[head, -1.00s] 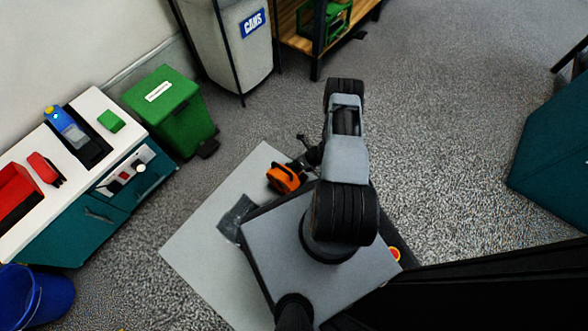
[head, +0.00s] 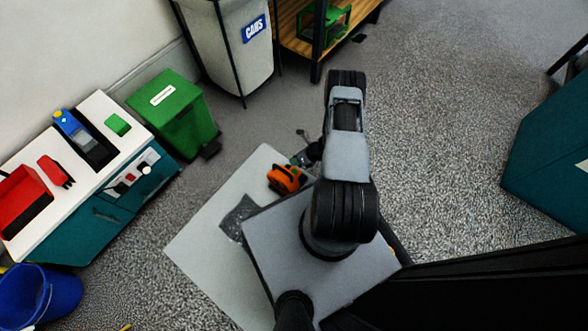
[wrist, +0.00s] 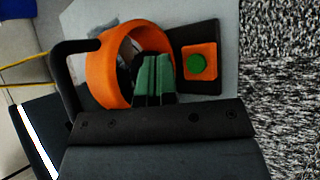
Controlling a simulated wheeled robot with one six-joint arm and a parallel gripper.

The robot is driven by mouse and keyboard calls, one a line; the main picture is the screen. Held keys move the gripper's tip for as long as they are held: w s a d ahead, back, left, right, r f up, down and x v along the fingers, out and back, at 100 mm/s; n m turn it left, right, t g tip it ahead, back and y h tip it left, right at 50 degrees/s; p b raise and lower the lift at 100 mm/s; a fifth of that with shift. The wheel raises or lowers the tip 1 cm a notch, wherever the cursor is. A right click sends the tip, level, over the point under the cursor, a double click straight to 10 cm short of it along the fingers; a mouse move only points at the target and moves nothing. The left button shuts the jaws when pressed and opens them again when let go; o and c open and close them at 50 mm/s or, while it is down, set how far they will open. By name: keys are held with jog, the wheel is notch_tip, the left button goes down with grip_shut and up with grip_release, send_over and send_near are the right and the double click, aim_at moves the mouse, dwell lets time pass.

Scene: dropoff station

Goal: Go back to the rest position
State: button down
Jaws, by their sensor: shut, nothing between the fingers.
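My gripper (wrist: 154,80) shows in the wrist view as two green fingers pressed together, with nothing between them. Behind the fingers in that view is an orange ring-shaped thing (wrist: 101,72). Beside it is an orange square with a green round button (wrist: 197,63) on a dark plate. In the head view my arm is folded over the grey top of my base, and my gripper (head: 301,158) is partly hidden beside the arm. An orange thing (head: 284,179) is just below it there; I cannot tell whether they touch.
A pale grey mat (head: 200,250) carries a dark crumpled-looking patch (head: 238,217). At left are a white-topped counter (head: 95,108), a green bin (head: 178,120) and a blue bucket (head: 50,292). A CANS bin (head: 230,60) and wooden shelf (head: 300,40) stand behind. The carpet at right is open.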

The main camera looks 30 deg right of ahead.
jog(key=shift+r, duration=0.2)
dwell(0.4)
jog(key=w+a+r+n+g+h+p, duration=0.2)
jog(key=r+n+p, duration=0.65)
jog(key=r, duration=1.55)
jog(key=w+a+r+n+g+y+p, duration=0.1)
jog(key=w+a+r+n+p, duration=0.2)
jog(key=r+n+p, duration=1.3)
jog(key=s+a+r+n+h+p, duration=0.1)
jog(key=s+r+n+h+p, duration=0.1)
jog(key=r, duration=1.4)
jog(key=s+a+r+n+t+h+p, duration=0.1)
jog(key=s+r+p, duration=0.5)
jog(key=r, duration=0.9)
jog(key=s+a+r+n+t+h+p, duration=0.1)
jog(key=s+r+n+h+p, duration=0.3)
jog(key=r, duration=1.2)
jog(key=shift+s+a+r+n+p, duration=0.35)
jog(key=shift+s+a+n+p, duration=0.35)
jog(key=shift+s, duration=1.1)
jog(key=shift+d, duration=0.1)
